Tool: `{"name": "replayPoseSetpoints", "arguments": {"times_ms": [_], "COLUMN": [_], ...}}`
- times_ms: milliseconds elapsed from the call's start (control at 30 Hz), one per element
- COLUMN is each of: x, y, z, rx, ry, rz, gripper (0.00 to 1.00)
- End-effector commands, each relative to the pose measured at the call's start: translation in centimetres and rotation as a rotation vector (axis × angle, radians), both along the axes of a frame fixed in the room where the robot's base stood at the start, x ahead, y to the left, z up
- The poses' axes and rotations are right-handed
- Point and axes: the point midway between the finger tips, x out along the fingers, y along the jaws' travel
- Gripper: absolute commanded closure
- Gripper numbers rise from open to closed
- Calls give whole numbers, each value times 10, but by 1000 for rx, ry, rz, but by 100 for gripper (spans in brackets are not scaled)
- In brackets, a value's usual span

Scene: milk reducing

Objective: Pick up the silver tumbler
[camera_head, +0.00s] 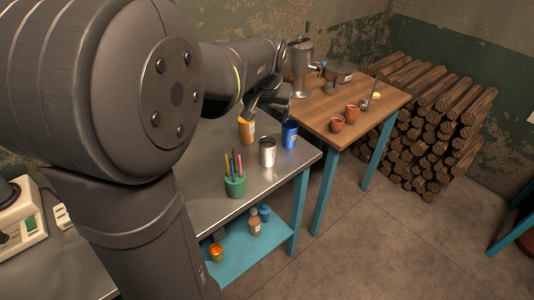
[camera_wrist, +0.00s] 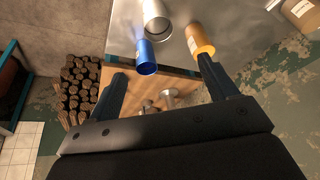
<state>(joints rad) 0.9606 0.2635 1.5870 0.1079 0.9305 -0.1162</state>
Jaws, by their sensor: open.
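The silver tumbler (camera_head: 267,152) stands upright on the grey metal table (camera_head: 215,205), between the green pencil holder and the blue can. It also shows in the wrist view (camera_wrist: 157,22) at the top middle, beyond the fingertips. My gripper (camera_wrist: 162,66) is open, with nothing between its fingers. In the head view my gripper (camera_head: 270,98) is above the far part of the metal table, behind the tumbler and apart from it.
A blue can (camera_head: 290,134) and an orange container (camera_head: 246,130) stand close behind the tumbler; a green pencil holder (camera_head: 235,186) stands in front. A wooden table (camera_head: 375,105) behind holds pots and reddish cups (camera_head: 337,124). Stacked logs (camera_head: 430,120) lie right. The metal table's right edge is near the tumbler.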

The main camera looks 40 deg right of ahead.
Motion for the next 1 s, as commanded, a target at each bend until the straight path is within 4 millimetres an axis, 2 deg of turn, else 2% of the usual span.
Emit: {"name": "replayPoseSetpoints", "arguments": {"times_ms": [167,600,1000], "x": [0,25,33], "y": [0,-22,-30], "z": [-11,-93,-128], "rx": [-28,-26,-26], "ry": [-3,-2,-2], "rz": [42,39,39], "gripper": [22,22,22]}}
